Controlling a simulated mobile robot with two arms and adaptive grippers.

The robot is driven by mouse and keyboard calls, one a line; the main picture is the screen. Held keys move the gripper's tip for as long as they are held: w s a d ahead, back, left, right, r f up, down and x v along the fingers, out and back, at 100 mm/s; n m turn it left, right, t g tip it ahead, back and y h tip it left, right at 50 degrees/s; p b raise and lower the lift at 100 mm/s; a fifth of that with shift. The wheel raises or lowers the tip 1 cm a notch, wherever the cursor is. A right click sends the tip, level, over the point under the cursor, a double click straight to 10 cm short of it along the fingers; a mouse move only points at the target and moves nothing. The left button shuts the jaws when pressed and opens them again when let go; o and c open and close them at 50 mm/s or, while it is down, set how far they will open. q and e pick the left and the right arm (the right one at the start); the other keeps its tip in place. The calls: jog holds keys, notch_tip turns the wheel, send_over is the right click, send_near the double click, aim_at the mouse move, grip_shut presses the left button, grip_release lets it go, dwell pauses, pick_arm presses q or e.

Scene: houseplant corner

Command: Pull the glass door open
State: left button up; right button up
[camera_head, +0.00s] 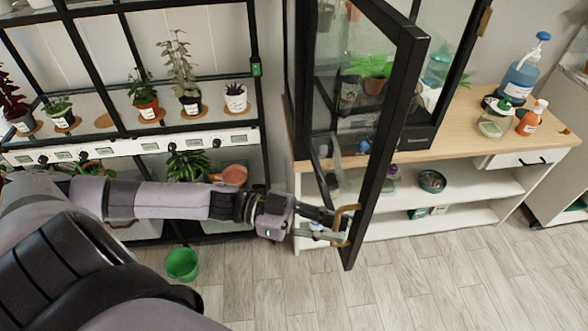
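The glass door (393,125) has a thick black frame and stands swung out from the black-framed glass cabinet (468,48), so a gap shows on its right. Its brass-coloured handle (349,222) sits low on the free edge. My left gripper (338,228) reaches in from the left, with its fingers on either side of the handle, and looks shut on it. The exact finger contact is small and partly hidden. My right gripper is not in view.
A wooden-topped bench (465,128) with white shelves carries the cabinet, a blue pump bottle (519,78) and an orange bottle (531,120). A black plant rack (262,95) with several pots stands left. A green bucket (182,264) is on the floor. The floor at front right is clear.

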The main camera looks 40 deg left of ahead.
pick_arm(q)
jog(key=v, duration=1.1)
jog(key=shift+a, duration=0.15)
